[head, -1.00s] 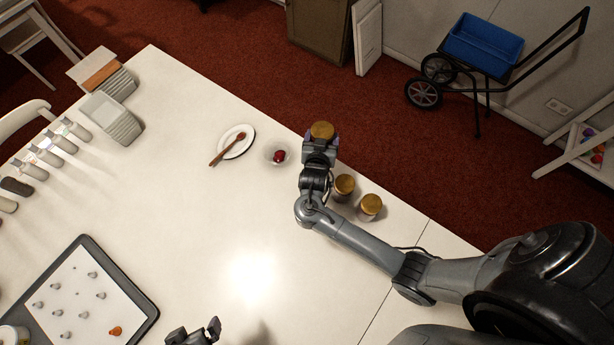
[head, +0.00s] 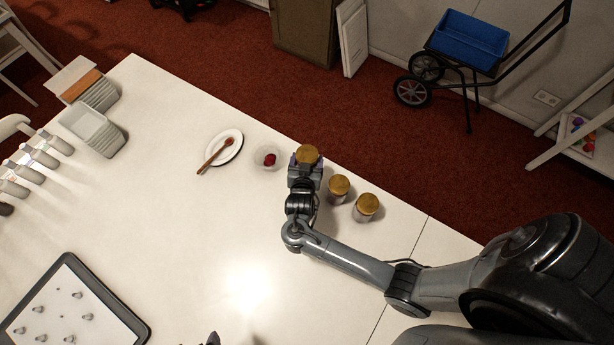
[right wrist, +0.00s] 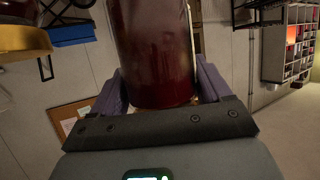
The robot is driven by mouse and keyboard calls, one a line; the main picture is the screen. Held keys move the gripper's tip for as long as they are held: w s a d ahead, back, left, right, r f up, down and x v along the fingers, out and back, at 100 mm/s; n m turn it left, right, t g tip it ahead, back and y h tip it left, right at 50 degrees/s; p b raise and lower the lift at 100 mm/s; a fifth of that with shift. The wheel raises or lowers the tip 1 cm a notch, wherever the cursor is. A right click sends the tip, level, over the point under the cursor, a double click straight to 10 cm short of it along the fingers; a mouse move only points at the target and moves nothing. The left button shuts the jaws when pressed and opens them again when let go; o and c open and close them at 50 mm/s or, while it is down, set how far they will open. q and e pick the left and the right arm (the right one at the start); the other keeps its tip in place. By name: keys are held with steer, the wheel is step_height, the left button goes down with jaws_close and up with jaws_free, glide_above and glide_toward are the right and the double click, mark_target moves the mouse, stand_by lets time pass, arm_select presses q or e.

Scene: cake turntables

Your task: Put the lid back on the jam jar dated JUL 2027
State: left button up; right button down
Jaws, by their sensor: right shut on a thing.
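My right gripper (head: 306,166) is shut on a jam jar (right wrist: 155,50) of dark red jam. In the right wrist view its purple fingers lie on both sides of the jar. A gold lid (head: 307,153) shows at the gripper's tip in the head view; whether it sits fully on the jar is hidden. Two more gold-lidded jars stand to the right, a nearer one (head: 338,189) and a farther one (head: 366,207). I cannot read any date. Only a tip of my left gripper (head: 213,339) shows at the bottom edge.
A dark-framed tray (head: 130,322) lies at lower left. The table (head: 190,240) is clear in the middle.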

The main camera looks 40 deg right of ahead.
steer(key=shift+f+b, duration=0.3)
steer(key=shift+f, duration=1.9)
steer(key=shift+f+b, duration=0.5)
steer(key=shift+f, duration=1.6)
steer(key=shift+f, duration=0.2)
jaws_free()
